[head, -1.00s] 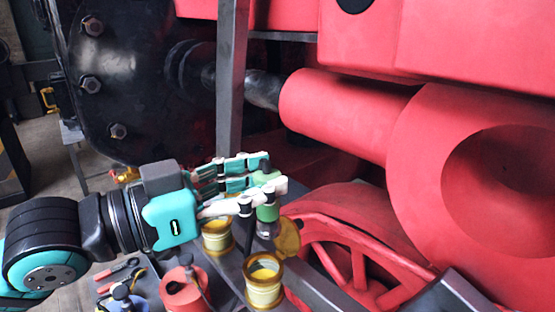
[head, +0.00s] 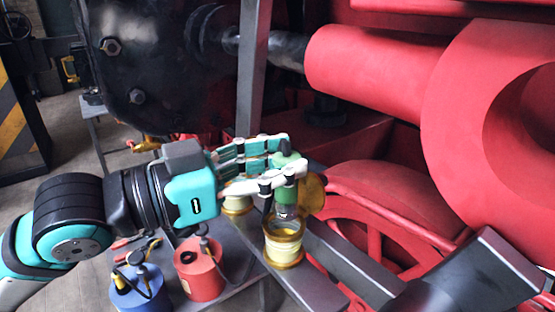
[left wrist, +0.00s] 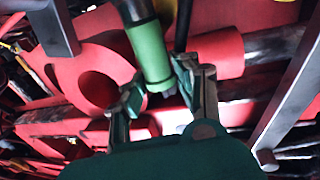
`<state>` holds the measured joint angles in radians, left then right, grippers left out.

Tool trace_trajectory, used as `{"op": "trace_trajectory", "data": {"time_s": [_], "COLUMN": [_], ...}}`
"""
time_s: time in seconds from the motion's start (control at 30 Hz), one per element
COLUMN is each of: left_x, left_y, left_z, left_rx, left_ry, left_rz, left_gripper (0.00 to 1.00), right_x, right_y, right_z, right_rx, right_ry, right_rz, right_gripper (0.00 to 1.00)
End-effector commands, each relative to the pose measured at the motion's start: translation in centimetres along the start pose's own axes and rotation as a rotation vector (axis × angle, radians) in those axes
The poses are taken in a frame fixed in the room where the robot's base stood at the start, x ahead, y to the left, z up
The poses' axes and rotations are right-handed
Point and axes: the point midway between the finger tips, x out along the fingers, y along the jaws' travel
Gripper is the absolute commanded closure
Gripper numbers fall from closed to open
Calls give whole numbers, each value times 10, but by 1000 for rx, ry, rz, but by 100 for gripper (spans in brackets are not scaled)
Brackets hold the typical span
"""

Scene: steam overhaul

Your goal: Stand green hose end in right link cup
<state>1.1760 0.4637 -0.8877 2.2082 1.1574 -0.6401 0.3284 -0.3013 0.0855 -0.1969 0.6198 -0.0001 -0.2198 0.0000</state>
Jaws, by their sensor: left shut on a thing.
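My left gripper (head: 288,159) is shut on the green hose end (head: 287,186), which hangs about upright with its grey tip down. In the left wrist view, the green hose end (left wrist: 151,52) is between the fingers (left wrist: 163,95). The right yellow link cup (head: 284,246) stands open below it. The grey tip overlaps the far part of the cup's mouth; I cannot tell whether it is inside or just above. A second yellow cup (head: 238,205) is behind my gripper, partly hidden. My right gripper is not in view.
A yellow disc (head: 313,194) stands right behind the hose end. A red can (head: 200,270) and a blue can (head: 139,290) are at the lower left. A grey upright post (head: 253,70) is behind the gripper. A red wheel (head: 375,215) and red cylinder (head: 370,75) fill the right.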

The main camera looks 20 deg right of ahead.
Motion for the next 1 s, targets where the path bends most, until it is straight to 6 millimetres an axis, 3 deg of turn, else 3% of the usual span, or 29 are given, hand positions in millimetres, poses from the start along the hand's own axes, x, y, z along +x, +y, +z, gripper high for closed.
{"op": "trace_trajectory", "data": {"time_s": [1.0], "left_x": [-1], "left_y": [0], "left_z": [23], "left_rx": [1], "left_ry": [-2], "left_rz": [-8], "left_gripper": [100], "right_x": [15], "right_y": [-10], "right_z": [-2], "right_rx": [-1], "right_ry": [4], "right_rz": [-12], "right_gripper": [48]}}
